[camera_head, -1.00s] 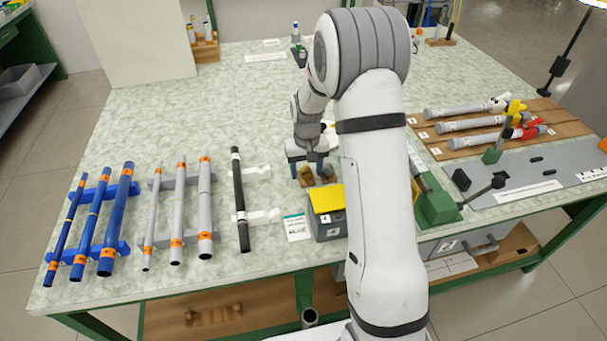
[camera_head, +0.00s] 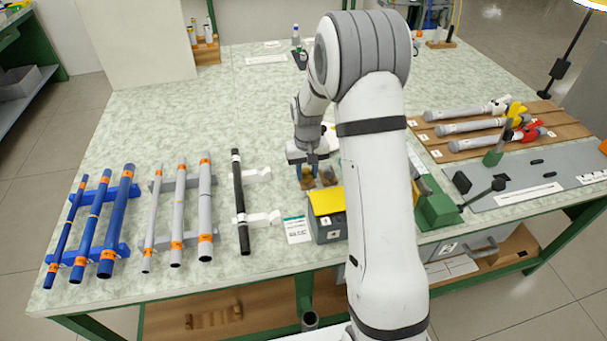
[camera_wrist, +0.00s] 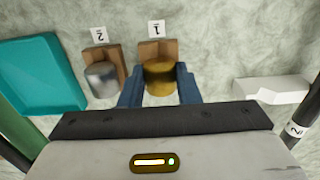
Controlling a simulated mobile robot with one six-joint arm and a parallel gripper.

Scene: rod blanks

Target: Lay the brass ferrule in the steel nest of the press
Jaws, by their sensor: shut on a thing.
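The brass ferrule (camera_wrist: 159,77) is a short gold cylinder at the small wooden block (camera_wrist: 158,48) labelled 1. My gripper (camera_wrist: 159,88) has a blue finger on each side of the ferrule and is shut on it. In the head view my gripper (camera_head: 308,173) is low over the bench, behind the yellow-topped grey box. A silver cylinder (camera_wrist: 101,75) rests at a second wooden block (camera_wrist: 118,62) labelled 2, just left of my left finger. A green machine body (camera_head: 437,209) stands right of my arm. The steel nest cannot be made out, and my arm hides part of that area.
The grey box with a yellow top (camera_head: 326,202) stands close in front of my gripper. A black rod (camera_head: 240,200) on white supports lies to the left, with grey and blue rods beyond. A teal tray (camera_wrist: 40,75) shows in the wrist view. The bench behind is largely clear.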

